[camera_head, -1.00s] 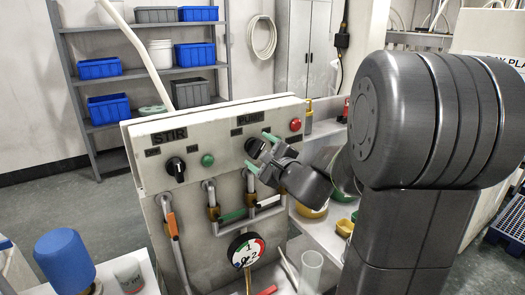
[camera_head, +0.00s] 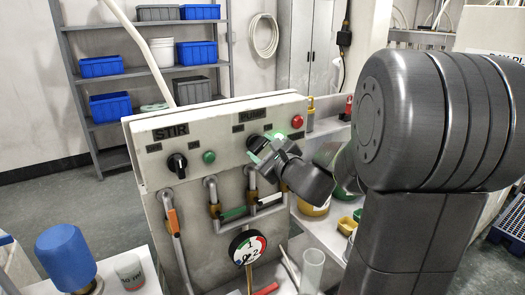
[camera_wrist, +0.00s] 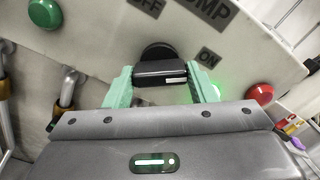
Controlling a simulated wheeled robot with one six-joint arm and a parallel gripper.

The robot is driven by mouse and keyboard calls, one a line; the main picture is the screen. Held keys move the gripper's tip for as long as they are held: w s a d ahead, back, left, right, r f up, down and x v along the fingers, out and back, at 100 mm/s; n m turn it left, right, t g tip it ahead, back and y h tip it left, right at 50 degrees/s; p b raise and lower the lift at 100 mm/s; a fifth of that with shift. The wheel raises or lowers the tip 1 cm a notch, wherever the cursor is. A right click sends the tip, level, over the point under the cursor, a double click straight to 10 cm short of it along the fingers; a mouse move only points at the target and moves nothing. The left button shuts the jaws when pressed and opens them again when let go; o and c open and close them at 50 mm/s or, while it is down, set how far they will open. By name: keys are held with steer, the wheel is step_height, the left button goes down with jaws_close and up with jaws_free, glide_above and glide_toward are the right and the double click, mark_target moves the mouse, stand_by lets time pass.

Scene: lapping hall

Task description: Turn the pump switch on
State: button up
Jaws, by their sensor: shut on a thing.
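The pump switch is a black rotary knob (camera_wrist: 160,68) with a white mark on its handle, under the PUMP label (camera_wrist: 205,14). The mark points right in the wrist view, roughly toward the ON label (camera_wrist: 208,55) and away from OFF (camera_wrist: 146,6). My gripper (camera_wrist: 162,88) has its green fingers shut on the knob handle, one at each end. In the head view, my gripper (camera_head: 264,149) is at the panel and hides most of the knob. A green light (camera_wrist: 215,91) glows beside the right finger.
The panel (camera_head: 150,135) also carries the STIR knob (camera_head: 178,165), a green button (camera_head: 209,157) and a red button (camera_head: 297,121). Pipes and a gauge (camera_head: 247,246) are below. A blue-capped container (camera_head: 65,255) stands at lower left.

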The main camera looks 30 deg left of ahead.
steer(key=shift+m, duration=0.6)
steer(key=o, duration=1)
steer(key=b+v, duration=0.2)
steer(key=v, duration=1.2)
steer(key=shift+a, duration=0.1)
